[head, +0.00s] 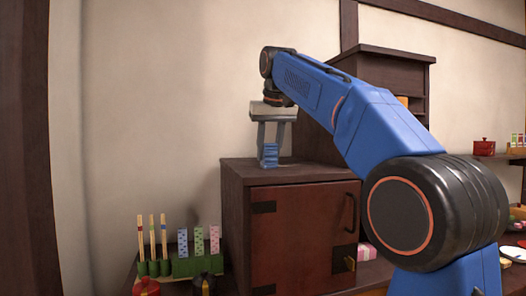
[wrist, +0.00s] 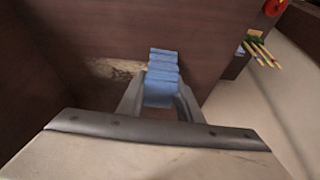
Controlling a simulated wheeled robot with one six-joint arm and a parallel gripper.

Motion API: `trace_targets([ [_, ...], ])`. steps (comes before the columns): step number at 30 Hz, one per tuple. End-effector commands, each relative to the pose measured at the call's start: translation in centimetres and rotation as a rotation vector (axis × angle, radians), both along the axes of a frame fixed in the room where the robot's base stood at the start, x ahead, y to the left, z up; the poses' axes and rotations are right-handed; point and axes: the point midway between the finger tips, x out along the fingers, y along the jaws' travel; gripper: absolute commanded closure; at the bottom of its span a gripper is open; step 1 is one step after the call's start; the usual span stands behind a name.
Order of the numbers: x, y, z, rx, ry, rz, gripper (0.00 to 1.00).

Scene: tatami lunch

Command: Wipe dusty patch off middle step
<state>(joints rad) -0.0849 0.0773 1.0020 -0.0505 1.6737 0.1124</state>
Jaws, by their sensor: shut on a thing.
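My gripper (head: 269,147) points down over the lower wooden cabinet top (head: 300,172), which forms a step beside a taller section. It is shut on a blue folded cloth (head: 269,158), which shows ridged layers. In the wrist view, my gripper (wrist: 160,98) holds the cloth (wrist: 162,75) between its fingers, its far end at or just above the brown wood. A pale, whitish dusty patch (wrist: 112,69) lies on the wood just left of the cloth. The cloth may cover part of it. I cannot tell whether cloth and wood touch. The head view does not show the patch.
The taller dark section (head: 385,75) rises right behind the step. A green stand with patterned strips (head: 198,243) and sticks in green holders (head: 152,245) stand lower left. A red pot (head: 484,147) sits on a shelf at right. The wall is plain behind.

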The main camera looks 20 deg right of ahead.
Motion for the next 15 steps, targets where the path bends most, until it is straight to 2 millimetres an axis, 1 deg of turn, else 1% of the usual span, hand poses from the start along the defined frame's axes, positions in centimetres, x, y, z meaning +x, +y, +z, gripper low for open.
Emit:
trace_targets([
  [7,0.0,-0.7,0.1,0.0,-0.002,-0.001,0.93],
  [15,0.0,-2.6,-0.1,0.0,-0.003,-0.002,0.93],
])
